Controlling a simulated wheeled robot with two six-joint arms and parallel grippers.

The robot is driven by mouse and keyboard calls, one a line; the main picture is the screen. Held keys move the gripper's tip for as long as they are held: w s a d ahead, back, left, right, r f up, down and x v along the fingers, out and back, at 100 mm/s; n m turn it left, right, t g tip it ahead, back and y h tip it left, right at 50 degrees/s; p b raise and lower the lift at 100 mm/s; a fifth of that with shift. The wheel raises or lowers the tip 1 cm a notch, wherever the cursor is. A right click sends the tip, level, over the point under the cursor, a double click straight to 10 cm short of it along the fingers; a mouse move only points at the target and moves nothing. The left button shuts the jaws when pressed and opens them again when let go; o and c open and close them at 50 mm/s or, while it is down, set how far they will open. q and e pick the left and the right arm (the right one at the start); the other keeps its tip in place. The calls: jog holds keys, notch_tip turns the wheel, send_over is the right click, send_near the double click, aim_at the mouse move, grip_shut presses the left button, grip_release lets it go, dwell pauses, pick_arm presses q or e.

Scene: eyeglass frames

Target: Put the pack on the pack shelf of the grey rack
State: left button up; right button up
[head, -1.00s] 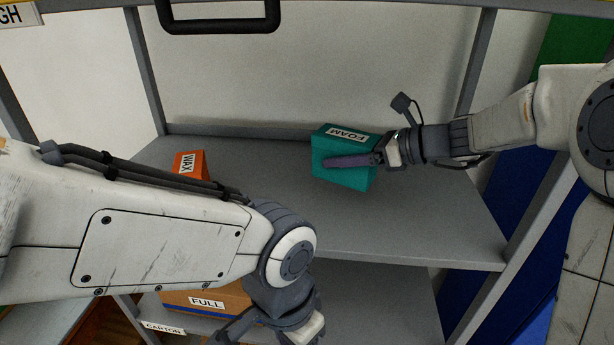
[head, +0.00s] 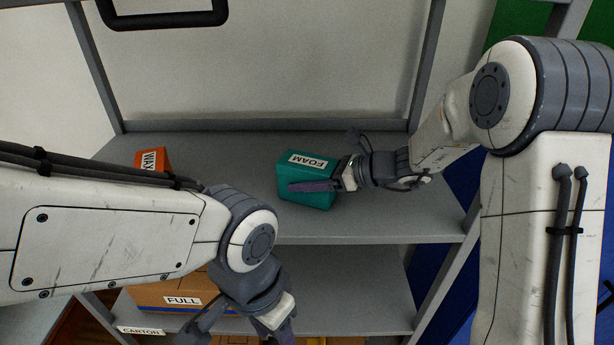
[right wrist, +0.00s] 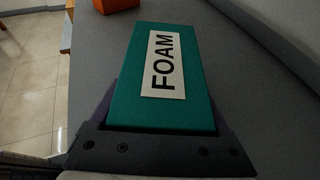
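The pack looks to be the teal box labelled FOAM (head: 318,180), at the middle shelf (head: 400,222) of the grey rack. My right gripper (head: 312,186) has its fingers along both sides of the box and is shut on it. The box (right wrist: 155,115) fills the space between the fingers in the right wrist view. I cannot tell whether its underside touches the shelf. My left gripper (head: 243,332) is at the bottom of the head view, its fingers apart and partly cut off, with nothing seen between them.
An orange WAX box (head: 152,160) stands at the left of the same shelf, partly behind my left arm. A carton labelled FULL (head: 165,297) is on the lower shelf, above a CARTON label (head: 140,331). Rack posts (head: 427,65) stand at both sides.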

jog(key=shift+o, duration=1.2)
jog(key=shift+r, duration=0.1)
jog(key=shift+d, duration=0.25)
jog(key=b+v, duration=0.1)
jog(key=v, duration=0.4)
jog(key=shift+s+d+r+b, duration=0.1)
jog(key=shift+s+d+b, duration=0.1)
jog(key=shift+b, duration=0.1)
jog(key=shift+s+d+r, duration=0.25)
jog(key=shift+d+r, duration=0.05)
jog(key=shift+d, duration=0.25)
jog(key=shift+r, duration=0.1)
